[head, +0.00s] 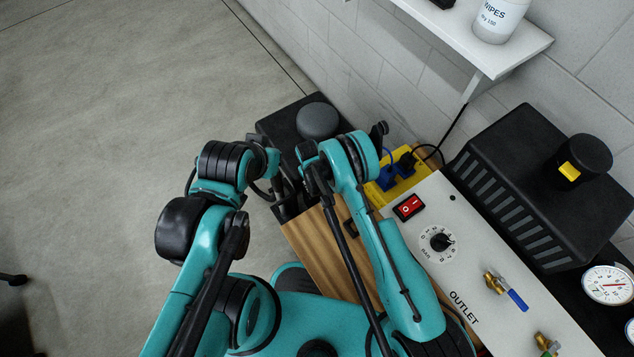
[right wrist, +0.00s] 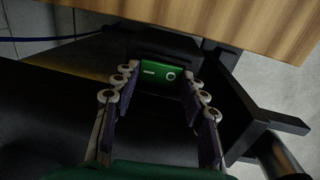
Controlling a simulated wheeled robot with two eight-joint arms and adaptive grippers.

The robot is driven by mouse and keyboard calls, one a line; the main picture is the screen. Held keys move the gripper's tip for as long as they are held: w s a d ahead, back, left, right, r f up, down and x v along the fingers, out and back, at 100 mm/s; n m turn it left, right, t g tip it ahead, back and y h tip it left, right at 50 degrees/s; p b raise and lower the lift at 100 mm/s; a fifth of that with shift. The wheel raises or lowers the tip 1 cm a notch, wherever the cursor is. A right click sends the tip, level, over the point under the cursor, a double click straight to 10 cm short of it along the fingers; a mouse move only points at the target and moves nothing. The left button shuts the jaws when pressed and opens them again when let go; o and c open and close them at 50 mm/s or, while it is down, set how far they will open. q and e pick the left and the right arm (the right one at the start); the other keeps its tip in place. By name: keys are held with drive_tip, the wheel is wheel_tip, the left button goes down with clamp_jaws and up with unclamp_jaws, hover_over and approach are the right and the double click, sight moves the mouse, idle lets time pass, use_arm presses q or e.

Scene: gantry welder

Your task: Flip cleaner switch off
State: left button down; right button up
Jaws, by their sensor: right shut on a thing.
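In the right wrist view a green rocker switch (right wrist: 160,72) with a white line and circle sits on a dark box (right wrist: 165,46) under a wooden edge. My right gripper (right wrist: 162,78) has its fingertips on either side of the switch and is shut on the dark box around it, though the contact is hard to see. In the head view my right gripper is hidden behind its arm. My left arm ends near the wooden table edge, and its fingers do not show clearly.
A wooden table (head: 316,256) carries a light panel (head: 470,245) with a red switch (head: 408,207), a dial (head: 439,244) and valves. A yellow outlet box (head: 397,181) with plugs stands behind it. A black vented unit (head: 545,185) is at right. The floor at left is open.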

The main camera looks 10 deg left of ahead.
drive_tip(key=shift+t+h, duration=0.4)
drive_tip(key=o, duration=1.2)
drive_tip(key=shift+s, duration=0.1)
drive_tip(key=shift+c, duration=0.2)
drive_tip(key=shift+a, duration=0.1)
wheel_tip(320, 180, up, 12)
drive_tip(key=s+a, duration=0.1)
drive_tip(key=shift+s+a+f, duration=0.15)
drive_tip(key=shift+s+a, duration=0.1)
drive_tip(key=shift+s, duration=0.05)
